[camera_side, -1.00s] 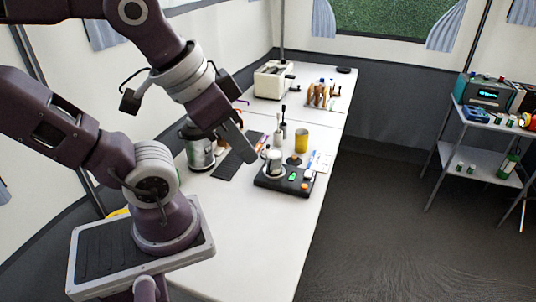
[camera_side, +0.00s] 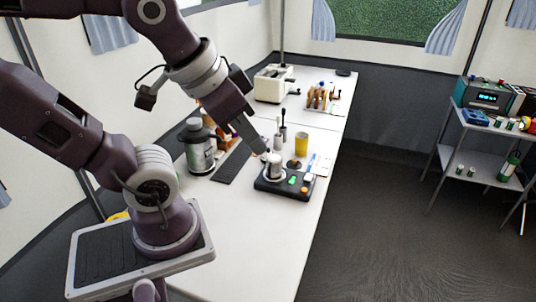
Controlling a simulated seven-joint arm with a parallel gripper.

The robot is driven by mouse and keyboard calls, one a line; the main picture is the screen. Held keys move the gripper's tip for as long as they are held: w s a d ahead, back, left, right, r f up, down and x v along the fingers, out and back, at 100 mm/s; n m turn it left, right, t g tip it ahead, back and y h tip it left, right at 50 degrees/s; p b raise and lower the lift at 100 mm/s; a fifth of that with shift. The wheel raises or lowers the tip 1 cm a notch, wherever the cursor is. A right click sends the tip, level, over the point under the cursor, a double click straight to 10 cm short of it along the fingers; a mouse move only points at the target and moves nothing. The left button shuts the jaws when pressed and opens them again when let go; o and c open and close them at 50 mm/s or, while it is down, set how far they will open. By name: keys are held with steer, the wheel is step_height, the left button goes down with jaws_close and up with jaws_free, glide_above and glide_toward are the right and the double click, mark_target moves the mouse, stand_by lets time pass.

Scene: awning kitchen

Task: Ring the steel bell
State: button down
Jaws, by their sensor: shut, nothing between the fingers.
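My gripper (camera_side: 260,149) is shut and empty, pointing down and to the right over the white table (camera_side: 240,235). Its tips are just above and left of a small silvery cylinder (camera_side: 274,168) on a black box (camera_side: 283,188); I cannot tell whether they touch it. The box also bears a green button (camera_side: 292,180) and an orange one (camera_side: 307,177). I cannot clearly make out a steel bell; a small dark round thing (camera_side: 294,164) behind the box is too small to identify.
A cream appliance (camera_side: 273,84) is farther back. The table's front part is clear.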

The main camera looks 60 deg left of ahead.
steer(key=w+a+t+y, duration=0.1)
steer(key=w+a+y, duration=0.2)
steer(key=w+a, duration=1)
steer(key=w+a+t+y, duration=0.1)
steer(key=w+a+y, duration=0.2)
steer(key=w+a, duration=1)
steer(key=a+f+m, duration=0.2)
steer(key=a+f, duration=0.6)
steer(key=a, duration=0.4)
steer(key=s+a+f+m+h, duration=0.1)
steer(key=s+a+f, duration=0.1)
steer(key=f, duration=0.5)
steer(key=s+a+f+m+h, duration=0.2)
steer(key=a+f, duration=0.1)
steer(key=f, duration=0.5)
steer(key=shift+a+t, duration=0.3)
steer(key=shift+a, duration=0.05)
steer(key=shift+f, duration=4.35)
steer(key=shift+f, duration=0.4)
